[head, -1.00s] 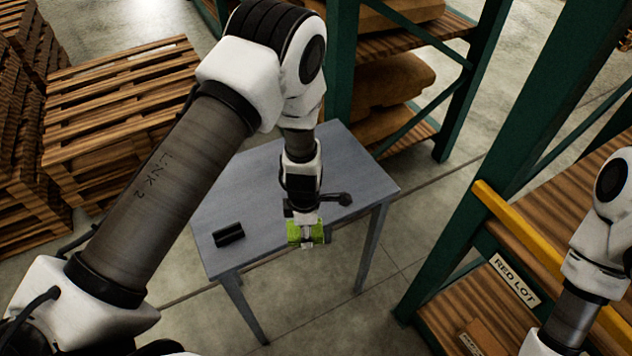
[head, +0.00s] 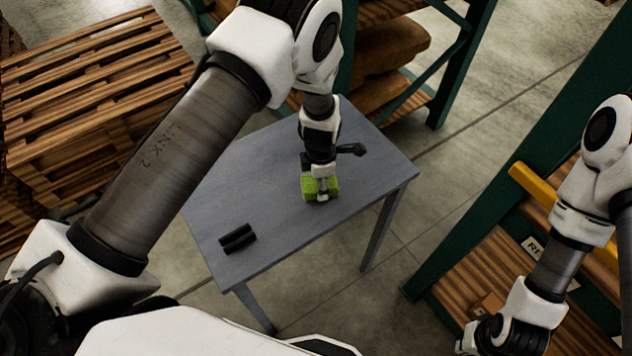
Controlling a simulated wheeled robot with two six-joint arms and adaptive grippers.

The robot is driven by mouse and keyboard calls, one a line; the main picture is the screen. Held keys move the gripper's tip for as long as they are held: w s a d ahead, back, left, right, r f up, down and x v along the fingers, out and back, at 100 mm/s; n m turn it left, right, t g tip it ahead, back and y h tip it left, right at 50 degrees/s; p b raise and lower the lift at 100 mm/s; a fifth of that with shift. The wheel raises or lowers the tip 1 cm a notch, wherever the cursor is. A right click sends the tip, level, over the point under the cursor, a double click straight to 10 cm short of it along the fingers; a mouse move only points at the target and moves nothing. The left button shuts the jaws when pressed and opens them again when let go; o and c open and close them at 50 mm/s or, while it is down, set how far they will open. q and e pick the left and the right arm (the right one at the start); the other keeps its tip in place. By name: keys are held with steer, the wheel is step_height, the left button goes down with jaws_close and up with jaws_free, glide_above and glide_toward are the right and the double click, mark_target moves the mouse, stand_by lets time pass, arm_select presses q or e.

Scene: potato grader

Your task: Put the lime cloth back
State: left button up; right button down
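The lime cloth (head: 309,188) is a small bright green piece at my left gripper (head: 322,195), over the right part of the grey-blue table (head: 270,205). My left gripper points down and appears shut on the cloth, which shows on both sides of its fingers. I cannot tell whether the cloth touches the tabletop. My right arm comes in from the right. Its gripper end (head: 482,340) is low, near the bottom edge by the shelf, and its fingers are not clear enough to judge.
A black two-bar object (head: 237,238) lies on the table's front left. Wooden pallets (head: 95,85) stand at left. A green rack with brown sacks (head: 390,45) stands behind the table. A green rack with a yellow bar (head: 533,186) and wooden shelves stands at right.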

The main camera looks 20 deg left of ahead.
arm_select(q)
steer(key=shift+w+a+f, duration=0.15)
steer(key=shift+w, duration=0.05)
steer(key=o, duration=1.2)
steer(key=shift+w+f, duration=0.15)
steer(key=shift+w, duration=0.1)
steer(key=shift+w+d, duration=0.1)
steer(key=shift+d, duration=0.3)
steer(key=shift+s+r, duration=0.25)
steer(key=shift+s, duration=0.05)
steer(key=shift+a+r, duration=0.2)
step_height(320, 180, up, 11)
steer(key=b, duration=0.2)
steer(key=shift+w+d+r+b, duration=0.1)
steer(key=shift+r+b, duration=0.1)
steer(key=shift+b, duration=0.15)
arm_select(e)
steer(key=f, duration=0.1)
steer(key=w+f, duration=0.1)
steer(key=f, duration=0.1)
steer(key=shift+d, duration=0.15)
